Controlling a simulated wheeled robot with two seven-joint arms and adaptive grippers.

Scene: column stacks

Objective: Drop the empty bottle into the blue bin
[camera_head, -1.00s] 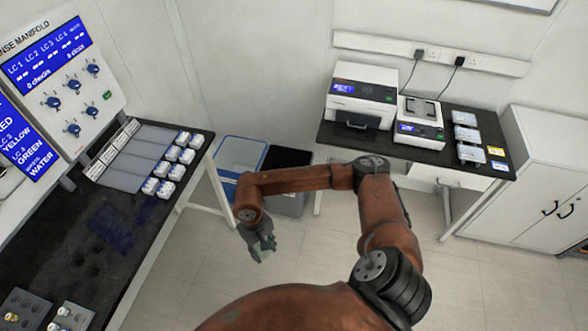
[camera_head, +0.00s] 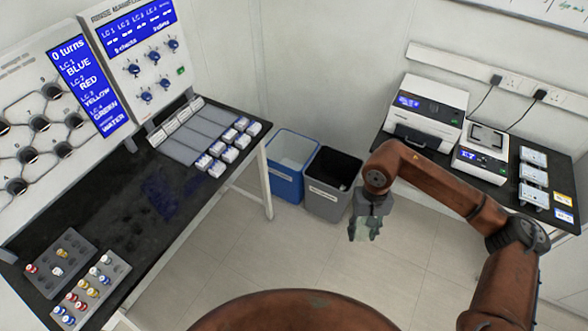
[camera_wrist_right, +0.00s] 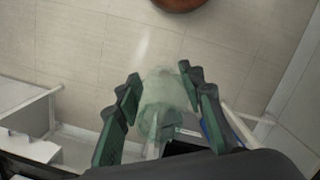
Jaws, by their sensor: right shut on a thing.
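My right gripper (camera_head: 366,228) hangs above the floor in front of the bins in the head view. It is shut on a pale, see-through bottle (camera_wrist_right: 160,92), which shows between the green fingers (camera_wrist_right: 160,105) in the right wrist view. The blue bin (camera_head: 286,184) stands on the floor at the end of the left bench, with a white liner and a label on its front. The gripper is to the right of the blue bin and apart from it. My left gripper is not in view.
A grey bin (camera_head: 326,203) with a black inside stands right beside the blue bin. The left bench (camera_head: 140,215) carries panels, small white blocks and vial racks. A right bench (camera_head: 428,157) holds two instruments. The floor between is clear.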

